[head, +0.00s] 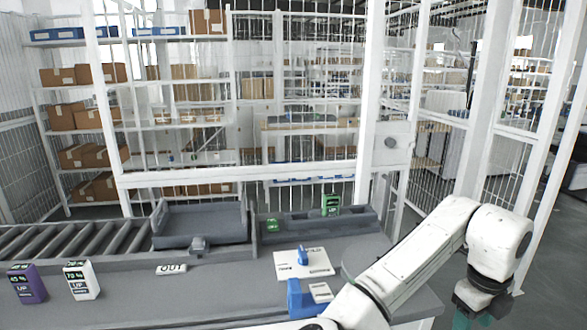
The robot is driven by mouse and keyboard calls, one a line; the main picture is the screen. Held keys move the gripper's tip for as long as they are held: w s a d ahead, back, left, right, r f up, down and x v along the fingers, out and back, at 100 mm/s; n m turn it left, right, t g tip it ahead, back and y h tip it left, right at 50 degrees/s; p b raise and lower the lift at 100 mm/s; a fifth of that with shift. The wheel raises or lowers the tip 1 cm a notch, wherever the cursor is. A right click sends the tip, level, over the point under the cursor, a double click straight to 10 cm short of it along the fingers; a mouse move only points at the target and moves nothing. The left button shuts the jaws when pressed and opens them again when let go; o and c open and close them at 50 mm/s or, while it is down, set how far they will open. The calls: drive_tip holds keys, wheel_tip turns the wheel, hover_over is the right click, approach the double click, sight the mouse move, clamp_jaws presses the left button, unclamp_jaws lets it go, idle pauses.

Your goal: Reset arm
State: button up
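My white arm (425,250) reaches in from the bottom of the head view, rises to an elbow at the right and bends down there. A green part shows at its lower end by the bottom edge. My gripper's fingers are not visible, so its state and anything in it are hidden. The arm is to the right of the things on the grey counter (225,290) and covers part of the counter's right end.
A purple box (27,284) and a white box (82,280) stand at the counter's left. A grey tray (200,224) sits behind, beside rollers (75,240). A green box (331,205), a white card (303,264) and a blue holder (296,299) are nearer my arm. White mesh fencing stands behind.

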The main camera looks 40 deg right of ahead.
drive_tip(key=w+f+n+t+h, duration=0.1)
drive_tip(key=w+n+h, duration=0.2)
drive_tip(key=n, duration=0.7)
drive_tip(key=w+f+n+h, duration=0.2)
drive_tip(key=w+n+h, duration=0.1)
drive_tip(key=n, duration=0.6)
drive_tip(key=w+a+f+n+t+y, duration=0.1)
drive_tip(key=a+f+n+y, duration=0.1)
drive_tip(key=a+f+n, duration=0.6)
drive_tip(key=s+a+f+n+y, duration=0.1)
drive_tip(key=s+a+f+n, duration=0.1)
drive_tip(key=a, duration=0.4)
drive_tip(key=s+a+f+n+y, duration=0.2)
drive_tip(key=s+a+f+n, duration=0.1)
drive_tip(key=a+n, duration=0.4)
drive_tip(key=s+a+f+n+y, duration=0.2)
drive_tip(key=s+a+f+n, duration=0.1)
drive_tip(key=a+f+n, duration=0.1)
drive_tip(key=shift+a+f+g, duration=0.4)
drive_tip(key=shift+a+f, duration=0.2)
drive_tip(key=shift+a, duration=0.6)
